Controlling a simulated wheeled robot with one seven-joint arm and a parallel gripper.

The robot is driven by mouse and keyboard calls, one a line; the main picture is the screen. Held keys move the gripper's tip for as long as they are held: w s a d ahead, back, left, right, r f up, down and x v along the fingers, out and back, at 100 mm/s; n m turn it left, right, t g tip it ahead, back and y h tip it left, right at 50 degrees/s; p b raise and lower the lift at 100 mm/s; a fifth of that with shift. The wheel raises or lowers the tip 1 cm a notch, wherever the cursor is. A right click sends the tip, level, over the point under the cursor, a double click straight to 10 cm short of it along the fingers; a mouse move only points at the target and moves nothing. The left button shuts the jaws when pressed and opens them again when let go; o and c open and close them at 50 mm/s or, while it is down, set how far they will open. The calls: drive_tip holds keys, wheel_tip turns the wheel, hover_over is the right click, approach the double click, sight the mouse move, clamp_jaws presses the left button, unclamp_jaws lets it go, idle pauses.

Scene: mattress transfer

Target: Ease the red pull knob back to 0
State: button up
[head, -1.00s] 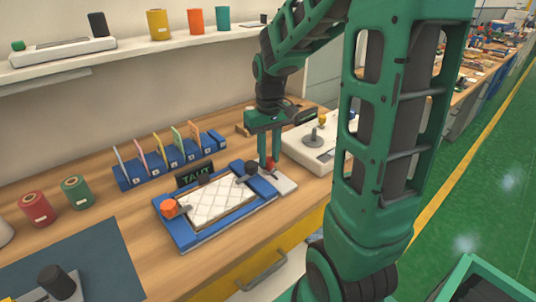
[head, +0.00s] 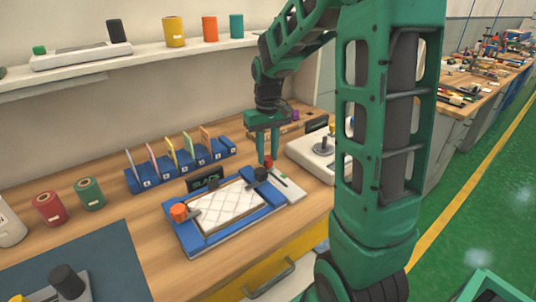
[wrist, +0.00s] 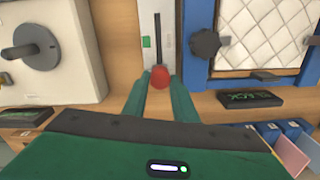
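The red pull knob (wrist: 160,77) sits at the near end of a dark slot (wrist: 157,38) in a light slide plate in the wrist view, and low between my fingers in the head view (head: 268,161). My gripper (head: 268,158) points down, its two green fingers on either side of the knob. In the wrist view, my gripper (wrist: 159,80) looks closed against the knob's sides. The plate lies beside the blue frame (head: 181,238) holding the white quilted mattress (head: 225,210). The small display (head: 203,182) behind the frame reads SLACK.
A dark knob (wrist: 205,43) stands on the frame's edge close to the slide. A white box with a grey post (head: 324,146) stands to the right. A blue rack with colored cards (head: 180,174) stands behind left. Rolls (head: 48,208) are further left.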

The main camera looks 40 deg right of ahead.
sight(267, 156)
drive_tip(key=o, duration=0.4)
drive_tip(key=shift+w+a, duration=0.1)
drive_tip(key=shift+w, duration=0.15)
drive_tip(key=shift+c, duration=0.2)
drive_tip(key=shift+s, duration=0.1)
drive_tip(key=shift+r, duration=0.15)
wheel_tip(267, 156, up, 10)
drive_tip(key=shift+r, duration=0.25)
drive_tip(key=s+f+m, duration=0.2)
drive_tip(key=s+f, duration=0.1)
drive_tip(key=s, duration=1)
drive_tip(key=s+f+m, duration=0.2)
drive_tip(key=s+f, duration=0.2)
drive_tip(key=s, duration=0.9)
drive_tip(key=shift+s+f+m, duration=0.3)
drive_tip(key=shift+s, duration=0.1)
